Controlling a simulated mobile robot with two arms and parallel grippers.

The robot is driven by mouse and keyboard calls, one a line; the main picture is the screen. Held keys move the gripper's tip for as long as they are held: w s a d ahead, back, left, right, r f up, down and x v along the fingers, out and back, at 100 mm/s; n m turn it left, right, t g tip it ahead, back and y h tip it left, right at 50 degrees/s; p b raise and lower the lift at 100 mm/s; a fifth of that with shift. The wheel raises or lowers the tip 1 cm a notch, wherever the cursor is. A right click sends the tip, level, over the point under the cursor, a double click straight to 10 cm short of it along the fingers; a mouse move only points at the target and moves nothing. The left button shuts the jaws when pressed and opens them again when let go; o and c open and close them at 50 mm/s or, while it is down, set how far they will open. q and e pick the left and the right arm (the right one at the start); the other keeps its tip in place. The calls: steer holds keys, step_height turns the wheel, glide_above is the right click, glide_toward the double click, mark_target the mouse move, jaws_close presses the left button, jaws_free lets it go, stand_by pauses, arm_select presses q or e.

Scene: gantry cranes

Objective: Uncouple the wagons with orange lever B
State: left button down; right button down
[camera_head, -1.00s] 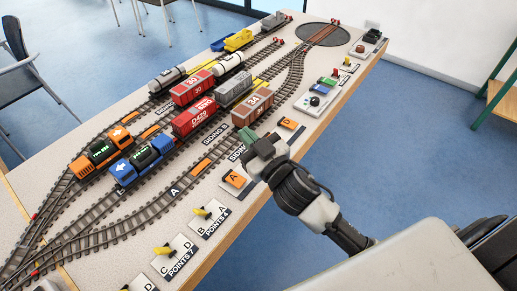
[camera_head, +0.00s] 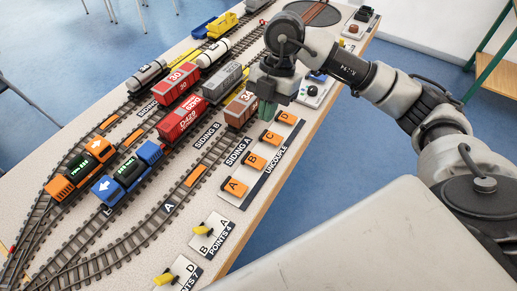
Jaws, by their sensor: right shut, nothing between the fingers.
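Orange lever B (camera_head: 254,162) sits on the white UNCOUPLE panel (camera_head: 268,170) at the table's near edge, between lever A (camera_head: 233,187) and lever C (camera_head: 271,138). Lever D (camera_head: 287,118) is at the far end. The couplings are too small to judge. My left gripper is out of view.
A blue locomotive (camera_head: 128,174) and an orange locomotive (camera_head: 82,168) stand on the left tracks. Yellow point levers (camera_head: 204,231) stand on panels at the near edge. Another red wagon (camera_head: 177,80) and a white tank wagon (camera_head: 213,53) stand farther back.

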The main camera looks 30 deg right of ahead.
steer(key=shift+d+r, duration=0.1)
steer(key=shift+d, duration=0.15)
glide_toward(260, 164)
steer(key=x, duration=0.6)
steer(key=shift+s+a+r, duration=0.1)
steer(key=shift+s+a, duration=0.05)
steer(key=shift+a, duration=0.05)
steer(key=shift+f, duration=0.6)
